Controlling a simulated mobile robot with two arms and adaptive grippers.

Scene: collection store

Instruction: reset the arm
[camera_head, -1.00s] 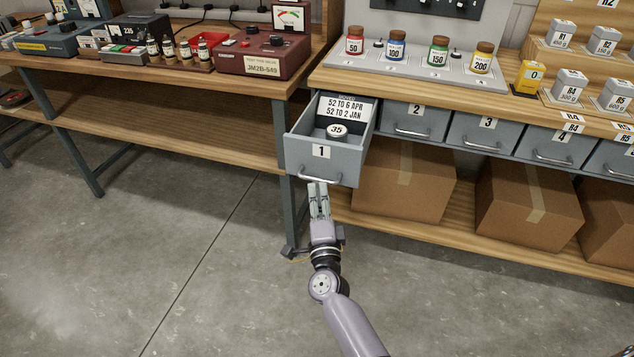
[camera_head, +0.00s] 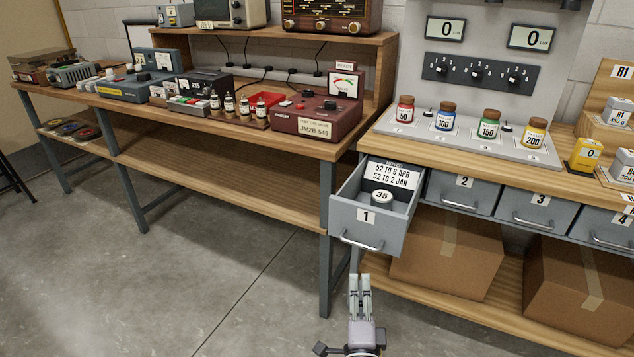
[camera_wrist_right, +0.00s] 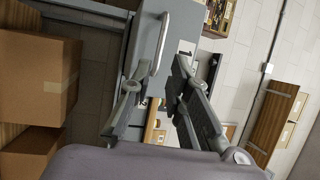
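My right gripper (camera_head: 360,283) is in front of and below the open drawer 1 (camera_head: 368,228) in the head view. Its fingers are apart with nothing between them, as the right wrist view (camera_wrist_right: 155,95) shows. The drawer's metal handle (camera_head: 362,245) is beyond the fingertips and apart from them; it also shows in the wrist view (camera_wrist_right: 160,45). Drawer 1 is grey, pulled out, and holds a round weight marked 35 (camera_head: 381,197) and a printed label card (camera_head: 394,174). My left gripper is not in view.
Closed drawers 2 (camera_head: 462,190) and 3 (camera_head: 538,214) lie right of drawer 1. Cardboard boxes (camera_head: 445,258) stand on the shelf below. A bench leg (camera_head: 326,240) is just left of my gripper. Open floor (camera_head: 200,280) lies to the left.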

